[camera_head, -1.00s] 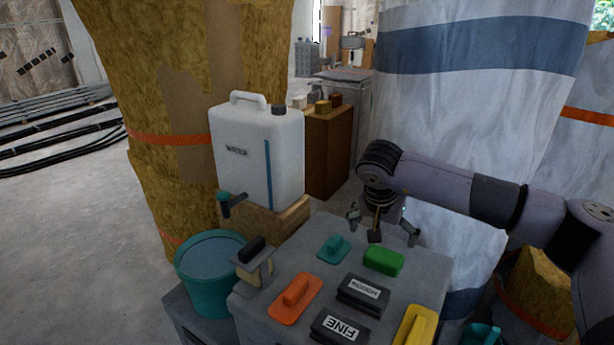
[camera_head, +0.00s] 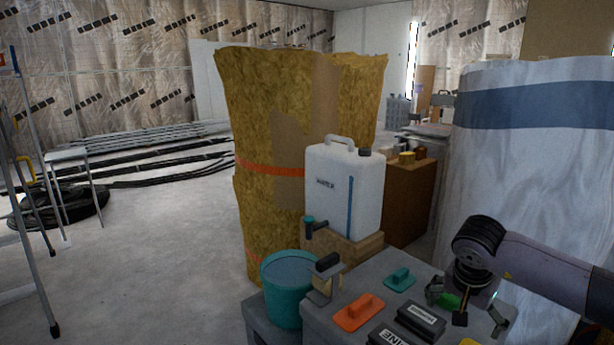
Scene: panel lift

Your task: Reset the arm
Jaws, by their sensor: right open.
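My right arm (camera_head: 545,265) comes in from the right edge, grey-mauve with dark joint rings. My right gripper (camera_head: 467,304) points down over the right part of the grey worktop, its two fingers spread apart. A thin brown piece with a dark tip shows between the fingers; I cannot tell whether it belongs to the gripper. The gripper partly hides a green block (camera_head: 449,300); whether they touch is unclear. My left gripper is not in view.
On the grey worktop (camera_head: 375,279) are a teal float (camera_head: 400,279), an orange float (camera_head: 359,312) and dark labelled blocks (camera_head: 421,319). A teal bucket (camera_head: 287,290), white water canister (camera_head: 343,190) and insulation roll (camera_head: 268,120) stand left and behind. A wrapped roll (camera_head: 535,160) stands right.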

